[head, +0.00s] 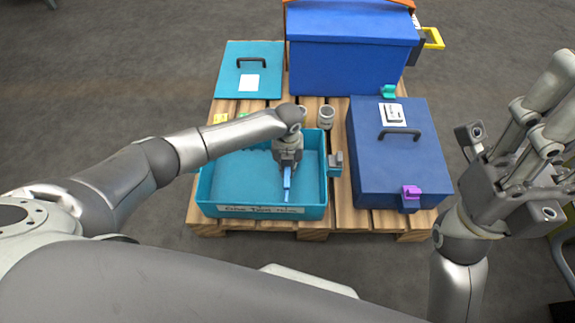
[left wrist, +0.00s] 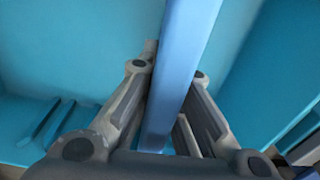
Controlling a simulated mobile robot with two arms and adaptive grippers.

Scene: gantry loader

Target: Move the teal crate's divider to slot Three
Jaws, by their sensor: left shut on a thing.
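The teal crate (head: 207,189) stands open on the pallet, with a label strip on its front wall. The divider (head: 287,183) is a narrow blue panel seen nearly edge-on inside the crate. My left gripper (head: 287,166) reaches down into the crate and is shut on the divider. In the left wrist view, the divider (left wrist: 180,65) runs between the two fingers, and slot ribs (left wrist: 52,122) show on a crate wall. Whether the divider sits in a slot cannot be told. My right gripper (head: 520,150) is empty, its fingers apart, at the right.
A blue lidded box (head: 365,180) with a black handle stands right of the crate. A larger blue bin (head: 345,65) and a teal lid (head: 230,85) are behind. A small jar (head: 326,116) stands just behind the crate. Pallet slats (head: 350,218) show between the boxes.

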